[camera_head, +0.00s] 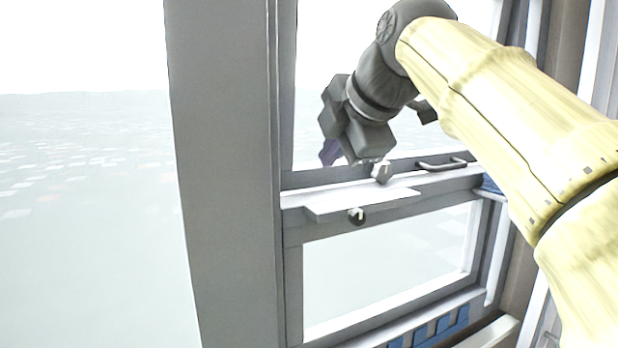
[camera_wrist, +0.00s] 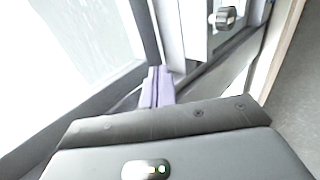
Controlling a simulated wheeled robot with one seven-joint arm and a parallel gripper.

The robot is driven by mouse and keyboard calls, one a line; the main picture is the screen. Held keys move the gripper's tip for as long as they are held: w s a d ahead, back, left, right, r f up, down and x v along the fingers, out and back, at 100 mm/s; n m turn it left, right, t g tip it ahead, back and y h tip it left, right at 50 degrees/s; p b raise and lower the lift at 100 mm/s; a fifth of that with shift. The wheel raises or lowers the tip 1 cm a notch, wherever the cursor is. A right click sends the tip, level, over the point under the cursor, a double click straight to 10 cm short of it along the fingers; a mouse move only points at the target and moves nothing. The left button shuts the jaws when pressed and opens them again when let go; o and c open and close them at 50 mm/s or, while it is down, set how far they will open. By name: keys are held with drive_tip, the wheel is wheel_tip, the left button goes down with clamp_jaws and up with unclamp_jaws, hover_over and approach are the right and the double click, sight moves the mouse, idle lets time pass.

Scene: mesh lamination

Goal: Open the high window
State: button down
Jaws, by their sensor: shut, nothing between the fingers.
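The window (camera_head: 292,240) has a grey frame, an upper pane and a lower pane. A dark bar handle (camera_head: 440,164) sits on the middle rail, toward the right. My gripper (camera_head: 329,153) is at the upper pane, just above the middle rail and left of the handle. Its purple fingers are shut and empty, and partly hidden behind my wrist in the head view. The wrist view shows the fingers (camera_wrist: 157,86) close to the grey frame; I cannot tell whether they touch it.
A pale ledge (camera_head: 345,203) juts from the middle rail. One round knob (camera_head: 380,172) is above it and another knob (camera_head: 356,216) below. A wide grey post (camera_head: 222,180) stands to the left. Blue pieces (camera_head: 430,329) line the bottom of the window.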

sight(309, 197)
drive_tip(key=shift+w+f, duration=0.1)
drive_tip(key=p+x, duration=0.2)
drive_tip(key=x, duration=0.7)
drive_tip(key=shift+w+a+f, duration=0.15)
drive_tip(key=shift+w+f, duration=0.1)
drive_tip(key=shift+w, duration=0.1)
